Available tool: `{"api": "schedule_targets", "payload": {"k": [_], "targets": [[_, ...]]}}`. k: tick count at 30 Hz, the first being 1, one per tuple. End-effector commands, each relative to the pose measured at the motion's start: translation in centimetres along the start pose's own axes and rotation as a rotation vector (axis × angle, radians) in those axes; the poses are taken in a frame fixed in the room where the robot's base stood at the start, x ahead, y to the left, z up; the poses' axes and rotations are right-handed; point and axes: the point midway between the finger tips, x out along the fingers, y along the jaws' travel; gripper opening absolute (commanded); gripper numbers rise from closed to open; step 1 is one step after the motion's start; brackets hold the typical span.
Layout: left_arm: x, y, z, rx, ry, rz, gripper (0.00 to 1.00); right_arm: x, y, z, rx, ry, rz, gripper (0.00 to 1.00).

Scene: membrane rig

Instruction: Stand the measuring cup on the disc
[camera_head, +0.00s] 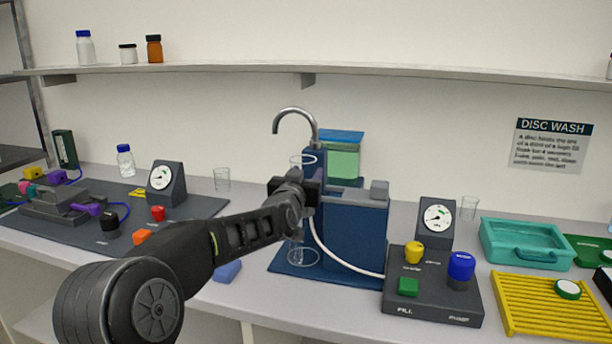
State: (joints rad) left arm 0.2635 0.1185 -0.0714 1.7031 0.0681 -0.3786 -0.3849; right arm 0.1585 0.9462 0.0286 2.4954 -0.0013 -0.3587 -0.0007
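My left gripper (300,190) is in front of the blue rig (357,235), below the curved tap. Its fingers are hidden, so I cannot tell whether it is open or shut, or whether it holds anything. Clear glass shows just above the gripper (302,162) and below it over the rig's base (297,256); I cannot tell if this is one vessel. Small clear cups stand at the back left (222,180) and back right (469,208). I cannot tell which is the measuring cup. A white-topped green disc (568,289) lies on the yellow rack. My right gripper is not in view.
A control box (431,300) with yellow, green and blue knobs stands right of the rig, with a gauge (437,222) behind. A white hose (345,261) joins rig and box. A teal tray (525,243) stands behind the yellow rack (540,322). A blue block (227,271) lies left.

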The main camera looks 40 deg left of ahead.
Motion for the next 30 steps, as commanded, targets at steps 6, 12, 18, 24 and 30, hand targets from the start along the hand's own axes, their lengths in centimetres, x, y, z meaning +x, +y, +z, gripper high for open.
{"api": "schedule_targets", "payload": {"k": [6,12,18,24,30], "targets": [[0.00,0.00,0.03,0.000,0.001,0.000,0.00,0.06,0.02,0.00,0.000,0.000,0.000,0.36],[0.00,0.00,0.20,0.000,0.001,0.000,0.00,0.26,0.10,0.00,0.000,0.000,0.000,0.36],[0.00,0.00,0.37,0.000,0.000,0.000,0.00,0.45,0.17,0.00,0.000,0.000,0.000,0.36],[0.00,0.00,0.38,0.000,0.000,0.000,0.56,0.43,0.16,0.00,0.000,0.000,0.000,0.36],[0.00,0.00,0.39,0.000,0.000,0.000,0.70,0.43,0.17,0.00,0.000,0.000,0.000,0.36]]}}
